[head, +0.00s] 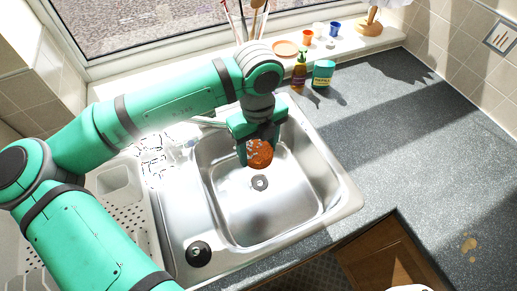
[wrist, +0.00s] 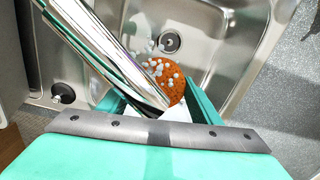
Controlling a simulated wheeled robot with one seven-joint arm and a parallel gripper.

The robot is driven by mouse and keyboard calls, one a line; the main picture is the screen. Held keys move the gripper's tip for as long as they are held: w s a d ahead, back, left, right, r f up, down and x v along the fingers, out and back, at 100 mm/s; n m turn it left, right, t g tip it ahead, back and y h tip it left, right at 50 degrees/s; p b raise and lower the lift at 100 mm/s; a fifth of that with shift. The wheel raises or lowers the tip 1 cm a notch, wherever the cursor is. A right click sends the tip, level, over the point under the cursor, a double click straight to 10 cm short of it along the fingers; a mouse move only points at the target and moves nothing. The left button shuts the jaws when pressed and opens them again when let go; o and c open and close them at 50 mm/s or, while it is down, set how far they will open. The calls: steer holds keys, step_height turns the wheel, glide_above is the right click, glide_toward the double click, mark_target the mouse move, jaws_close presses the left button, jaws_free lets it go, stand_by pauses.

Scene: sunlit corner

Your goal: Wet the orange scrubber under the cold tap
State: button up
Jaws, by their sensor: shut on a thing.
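The orange scrubber (head: 260,154) is held by my gripper (head: 258,146) above the basin of the steel sink (head: 290,205). In the wrist view the scrubber (wrist: 174,80) sits between the jaws, with several small pale drops or beads over it. The metal tap spout (wrist: 112,50) crosses the wrist view from the upper left and ends right over the scrubber, partly covering it. In the head view only a bit of the tap (head: 208,121) shows left of my gripper; the rest is hidden by my arm. Which handle is cold cannot be seen.
A drain (head: 260,183) lies in the basin below the scrubber. A brown pump bottle (head: 300,72) and a teal container (head: 323,73) stand behind the sink. Small cups line the sill. A draining rack (head: 122,200) is at left; the right counter (head: 400,130) is mostly clear.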

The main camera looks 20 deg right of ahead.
steer(key=s, duration=0.8)
steer(key=shift+a, duration=0.35)
stand_by(0.4)
stand_by(1.2)
steer(key=s+r, duration=0.4)
steer(key=s, duration=0.1)
steer(key=shift+a, duration=0.2)
stand_by(1.0)
